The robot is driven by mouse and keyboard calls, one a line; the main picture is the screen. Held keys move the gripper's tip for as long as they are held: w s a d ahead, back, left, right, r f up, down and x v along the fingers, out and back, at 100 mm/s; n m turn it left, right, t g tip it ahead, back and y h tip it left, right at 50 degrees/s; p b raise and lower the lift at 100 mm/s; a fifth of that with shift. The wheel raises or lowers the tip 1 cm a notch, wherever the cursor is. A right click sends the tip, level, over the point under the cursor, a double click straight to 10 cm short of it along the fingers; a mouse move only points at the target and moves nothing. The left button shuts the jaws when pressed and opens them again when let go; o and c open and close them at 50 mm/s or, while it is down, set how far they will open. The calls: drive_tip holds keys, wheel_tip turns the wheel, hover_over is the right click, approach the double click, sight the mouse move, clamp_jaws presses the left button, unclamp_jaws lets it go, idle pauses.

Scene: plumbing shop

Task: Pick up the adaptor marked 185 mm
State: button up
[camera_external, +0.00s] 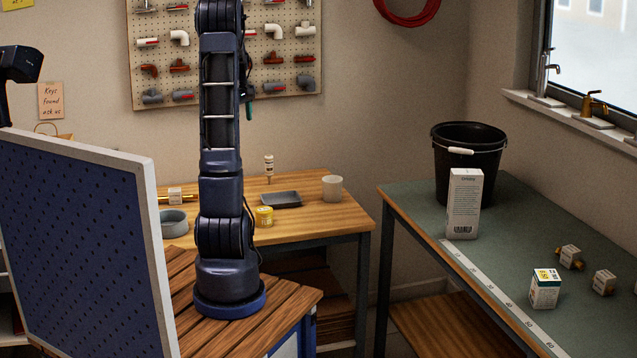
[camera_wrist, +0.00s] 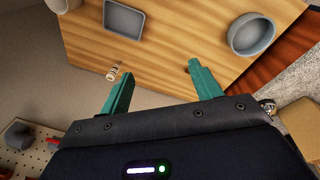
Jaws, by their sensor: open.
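Brass fittings with white tags, which look like adaptors, lie on the green-topped bench at right in the external view: one at the back (camera_external: 570,257), one nearer (camera_external: 604,282), and a sliver of another at the right edge. Another tagged brass piece (camera_external: 175,196) lies on the wooden table, left of my arm. The tags are too small to read, so I cannot tell which is marked 185 mm. My gripper (camera_wrist: 160,70) is open and empty, its green fingers apart above the wooden table in the wrist view. In the external view it is mostly hidden behind my arm.
The wooden table (camera_external: 310,220) holds a grey tray (camera_external: 281,199), yellow tin (camera_external: 264,216), white cup (camera_external: 332,188), small bottle (camera_external: 269,168) and grey bowl (camera_wrist: 252,34). On the green bench stand a black bucket (camera_external: 468,160), tall white box (camera_external: 464,205) and small box (camera_external: 545,289).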

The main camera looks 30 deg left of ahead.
drive_tip(key=w+a+f+n, duration=0.1)
drive_tip(key=a+f+n, duration=0.1)
drive_tip(key=a+f, duration=0.45)
drive_tip(key=w+a+f+n, duration=0.1)
drive_tip(key=a+f+n, duration=0.2)
drive_tip(key=a, duration=0.6)
drive_tip(key=n+g, duration=0.2)
drive_tip(key=n, duration=0.3)
approach(174, 190)
drive_tip(key=shift+w+a+f+h, duration=0.25)
drive_tip(key=shift+w+f+h, duration=0.05)
drive_tip(key=shift+w+f, duration=0.25)
wheel_tip(174, 190, down, 6)
drive_tip(key=shift+s+a+r, duration=0.1)
drive_tip(key=shift+s+f, duration=0.2)
drive_tip(key=shift+f, duration=0.35)
drive_tip(key=f, duration=0.4)
drive_tip(key=shift+s, duration=0.25)
drive_tip(key=shift+c, duration=0.4)
drive_tip(key=c, duration=1.1)
